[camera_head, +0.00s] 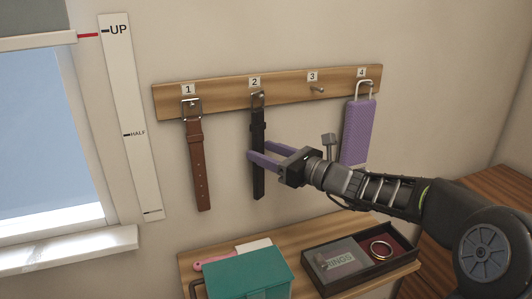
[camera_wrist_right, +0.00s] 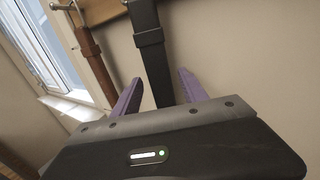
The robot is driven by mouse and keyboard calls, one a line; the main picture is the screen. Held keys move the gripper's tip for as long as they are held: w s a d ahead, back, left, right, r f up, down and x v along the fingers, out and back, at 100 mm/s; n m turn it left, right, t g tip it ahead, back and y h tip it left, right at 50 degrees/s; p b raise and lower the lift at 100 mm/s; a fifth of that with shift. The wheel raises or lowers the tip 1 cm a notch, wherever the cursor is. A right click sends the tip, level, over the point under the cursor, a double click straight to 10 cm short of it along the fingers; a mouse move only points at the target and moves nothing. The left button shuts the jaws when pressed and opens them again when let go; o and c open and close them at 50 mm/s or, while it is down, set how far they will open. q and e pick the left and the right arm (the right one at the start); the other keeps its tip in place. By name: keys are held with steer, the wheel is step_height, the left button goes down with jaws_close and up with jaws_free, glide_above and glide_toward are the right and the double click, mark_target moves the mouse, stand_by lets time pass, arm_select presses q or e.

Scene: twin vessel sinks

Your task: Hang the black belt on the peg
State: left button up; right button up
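The black belt (camera_head: 258,125) hangs straight down from its buckle at the peg marked 2 (camera_head: 257,93) on the wooden rack. In the right wrist view the belt (camera_wrist_right: 149,50) runs down between my two purple fingers. My right gripper (camera_head: 251,150) is around the middle of the belt in the head view. Its fingers are apart, with a gap on each side of the belt in the wrist view (camera_wrist_right: 160,78), so it is open. My left gripper is in neither view.
A brown belt (camera_head: 195,155) hangs at peg 1, close to the left. Peg 3 (camera_head: 317,90) is bare. A purple item (camera_head: 358,130) hangs at peg 4. Below are a teal box (camera_head: 245,275) and a dark tray (camera_head: 390,266) on a shelf.

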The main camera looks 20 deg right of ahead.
steer(key=shift+o, duration=0.4)
steer(key=shift+s, duration=0.1)
steer(key=b+v, duration=0.1)
steer(key=v, duration=0.6)
steer(key=shift+s+d, duration=0.15)
steer(key=shift+s, duration=0.15)
steer(key=shift+f, duration=0.1)
